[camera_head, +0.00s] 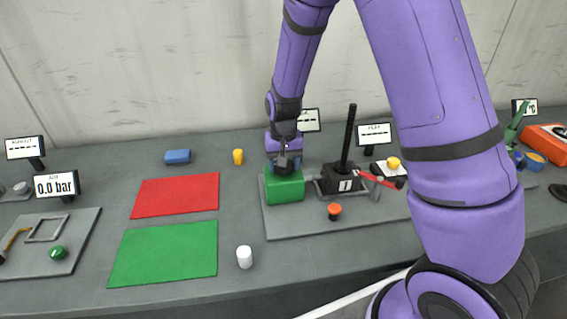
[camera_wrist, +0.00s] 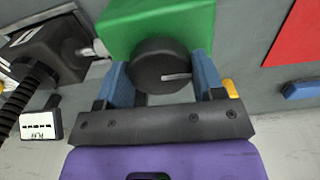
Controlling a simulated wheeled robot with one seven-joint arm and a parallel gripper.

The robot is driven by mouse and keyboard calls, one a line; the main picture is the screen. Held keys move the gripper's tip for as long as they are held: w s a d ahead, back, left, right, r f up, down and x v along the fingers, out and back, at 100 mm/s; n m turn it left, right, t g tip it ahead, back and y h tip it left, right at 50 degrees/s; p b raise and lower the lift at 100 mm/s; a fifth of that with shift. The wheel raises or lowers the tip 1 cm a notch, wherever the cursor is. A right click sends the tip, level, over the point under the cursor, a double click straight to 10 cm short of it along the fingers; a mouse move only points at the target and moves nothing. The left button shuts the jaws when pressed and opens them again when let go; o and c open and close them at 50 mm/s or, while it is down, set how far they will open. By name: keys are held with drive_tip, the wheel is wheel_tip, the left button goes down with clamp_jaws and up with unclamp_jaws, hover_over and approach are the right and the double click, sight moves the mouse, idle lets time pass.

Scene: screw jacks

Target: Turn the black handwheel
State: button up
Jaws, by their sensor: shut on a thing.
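The black handwheel (camera_wrist: 160,66) is a round dark knob with a light line on its face, seen in the wrist view. It sits against a green block (camera_wrist: 190,25), which also shows in the head view (camera_head: 284,188) on a grey plate. My gripper (camera_wrist: 166,84) has its blue fingers on both sides of the handwheel and is shut on it. In the head view my gripper (camera_head: 284,163) is at the top of the green block and hides most of the handwheel.
A black unit (camera_head: 341,178) with an upright black lever (camera_head: 349,135) stands right of the green block. A red-orange knob (camera_head: 334,211) is in front. A red mat (camera_head: 176,195), a green mat (camera_head: 165,252) and a white cylinder (camera_head: 244,257) lie to the left.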

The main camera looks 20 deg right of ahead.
drive_tip(key=m, duration=1.1)
drive_tip(key=shift+m, duration=0.4)
idle(0.3)
drive_tip(key=o, duration=0.9)
wheel_tip(320, 180, up, 11)
drive_tip(key=shift+f, duration=0.1)
